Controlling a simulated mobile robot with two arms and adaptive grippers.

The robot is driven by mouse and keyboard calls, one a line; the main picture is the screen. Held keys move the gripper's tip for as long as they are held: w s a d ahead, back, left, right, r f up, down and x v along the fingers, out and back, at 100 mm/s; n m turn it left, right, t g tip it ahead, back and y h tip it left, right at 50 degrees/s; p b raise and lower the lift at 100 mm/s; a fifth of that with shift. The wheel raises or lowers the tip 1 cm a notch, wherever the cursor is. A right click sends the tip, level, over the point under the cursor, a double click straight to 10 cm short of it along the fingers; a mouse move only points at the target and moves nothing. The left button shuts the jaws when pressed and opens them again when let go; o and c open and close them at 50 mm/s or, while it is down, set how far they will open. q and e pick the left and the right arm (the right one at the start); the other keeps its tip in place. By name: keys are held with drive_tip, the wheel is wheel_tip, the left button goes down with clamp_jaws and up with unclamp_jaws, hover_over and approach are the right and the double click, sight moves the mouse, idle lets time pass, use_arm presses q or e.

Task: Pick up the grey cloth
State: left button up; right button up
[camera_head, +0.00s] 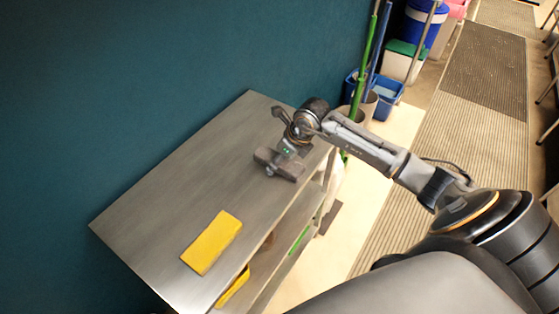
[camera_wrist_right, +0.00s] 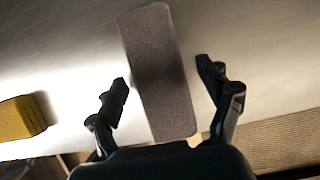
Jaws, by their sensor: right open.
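The grey cloth (camera_head: 288,170) lies on the metal table near its right edge, partly covered by my right gripper in the head view. In the right wrist view the grey cloth (camera_wrist_right: 158,60) is a long flat block reaching down between the fingers. My right gripper (camera_head: 276,165) is over the cloth, pointing down at it. In the wrist view my right gripper (camera_wrist_right: 163,78) is open, one finger on each side of the cloth, with gaps on both sides. Whether the fingertips touch the table cannot be told. My left gripper is not in view.
The metal table (camera_head: 185,190) stands against a teal wall. A yellow cloth or sponge (camera_head: 212,243) lies near its front end and also shows in the wrist view (camera_wrist_right: 20,118). The table's middle is clear. Bins, buckets and a green pole (camera_head: 369,55) stand beyond its right end.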

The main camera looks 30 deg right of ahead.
drive_tip(key=shift+c, duration=0.2)
drive_tip(key=c, duration=1.3)
drive_tip(key=shift+r, duration=0.1)
drive_tip(key=shift+r+b, duration=0.35)
drive_tip(key=shift+r, duration=0.1)
drive_tip(key=v, duration=0.2)
drive_tip(key=b+v, duration=0.1)
drive_tip(key=v, duration=0.2)
drive_tip(key=s+b+v, duration=0.1)
drive_tip(key=v, duration=0.1)
drive_tip(key=shift+s+d, duration=0.15)
drive_tip(key=shift+d, duration=0.2)
drive_tip(key=shift+s+d+r+b, duration=0.65)
drive_tip(key=shift+s+r, duration=0.25)
drive_tip(key=shift+s, duration=0.65)
drive_tip(key=shift+s+d+r+b, duration=0.55)
drive_tip(key=shift+s+r+b, duration=0.3)
drive_tip(key=shift+s, duration=0.7)
drive_tip(key=shift+s+d+r+b, duration=0.6)
drive_tip(key=shift+s+r, duration=0.4)
drive_tip(key=shift+s, duration=0.55)
